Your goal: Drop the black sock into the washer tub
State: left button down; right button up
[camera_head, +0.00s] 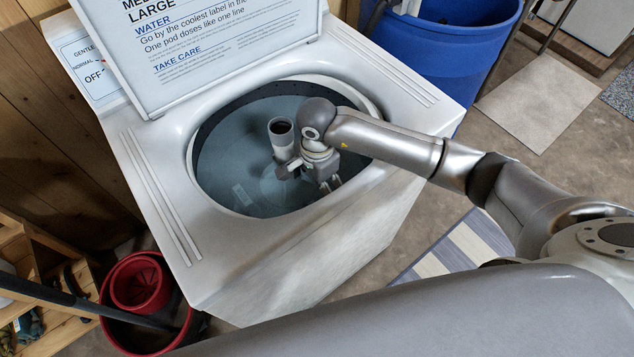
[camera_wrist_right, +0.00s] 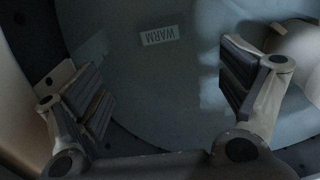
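The white washer (camera_head: 240,265) stands with its lid raised. Its tub (camera_head: 225,150) is open, with a blue-grey inside and a pale post (camera_head: 280,135) in the middle. My right gripper (camera_head: 308,182) reaches down into the tub opening beside the post. In the right wrist view the gripper (camera_wrist_right: 165,90) has its two fingers wide apart with nothing between them. A small "WARM" label (camera_wrist_right: 160,35) lies beyond the fingers, on the blue-grey surface. I see no black sock in either view. My left gripper does not show.
The raised lid (camera_head: 210,40) stands at the tub's back edge. A blue bin (camera_head: 440,45) is behind right of the washer. A red bucket (camera_head: 140,285) and a wooden shelf (camera_head: 45,320) are at the left. A striped rug (camera_head: 455,245) lies right of the washer.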

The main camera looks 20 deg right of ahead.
dwell(0.3)
notch_tip(320, 180, up, 12)
dwell(0.5)
dwell(0.5)
